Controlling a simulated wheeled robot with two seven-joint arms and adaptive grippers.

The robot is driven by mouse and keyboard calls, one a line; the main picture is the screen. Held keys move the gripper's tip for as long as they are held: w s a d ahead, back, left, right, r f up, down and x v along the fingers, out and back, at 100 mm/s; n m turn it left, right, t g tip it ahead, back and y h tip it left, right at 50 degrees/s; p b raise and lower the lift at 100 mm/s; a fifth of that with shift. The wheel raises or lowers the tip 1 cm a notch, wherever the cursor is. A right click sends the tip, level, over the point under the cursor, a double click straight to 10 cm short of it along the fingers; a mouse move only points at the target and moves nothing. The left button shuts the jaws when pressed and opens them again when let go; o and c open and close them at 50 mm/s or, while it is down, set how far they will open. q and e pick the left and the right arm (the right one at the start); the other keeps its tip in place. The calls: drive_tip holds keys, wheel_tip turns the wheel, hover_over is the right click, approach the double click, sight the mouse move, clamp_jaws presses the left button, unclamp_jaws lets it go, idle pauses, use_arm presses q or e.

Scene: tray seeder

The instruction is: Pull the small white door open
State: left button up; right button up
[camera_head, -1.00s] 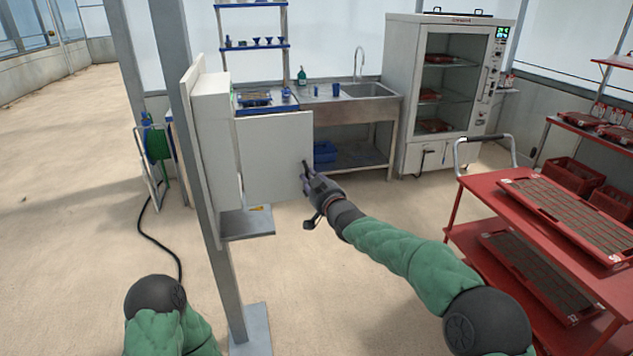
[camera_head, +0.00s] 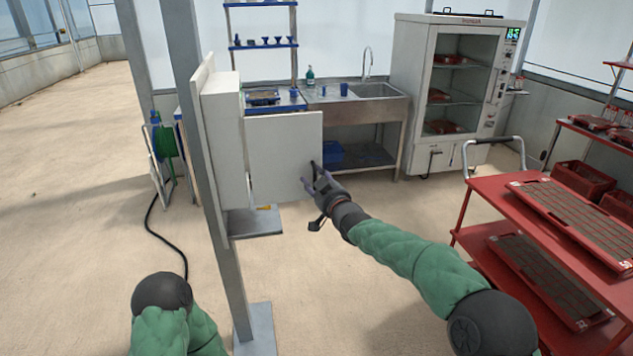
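The small white door (camera_head: 283,150) belongs to a white cabinet (camera_head: 222,150) fixed to a grey post. The door stands swung out from the cabinet, its free edge to the right.
A grey shelf (camera_head: 256,222) sits below the cabinet, and the post (camera_head: 238,285) stands in front. A red cart (camera_head: 490,187) with trays is close on the right. A sink bench (camera_head: 378,104) and a white glass-fronted cabinet (camera_head: 412,95) stand behind. Floor between is clear.

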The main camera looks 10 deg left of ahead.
drive_tip(key=shift+s+a+r, duration=0.2)
drive_tip(key=shift+s+r, duration=0.05)
drive_tip(key=shift+r, duration=0.1)
drive_tip(key=v, duration=1.1)
drive_tip(key=shift+s+d+f, duration=0.25)
drive_tip(key=shift+d+f, duration=0.1)
drive_tip(key=shift+d, duration=0.05)
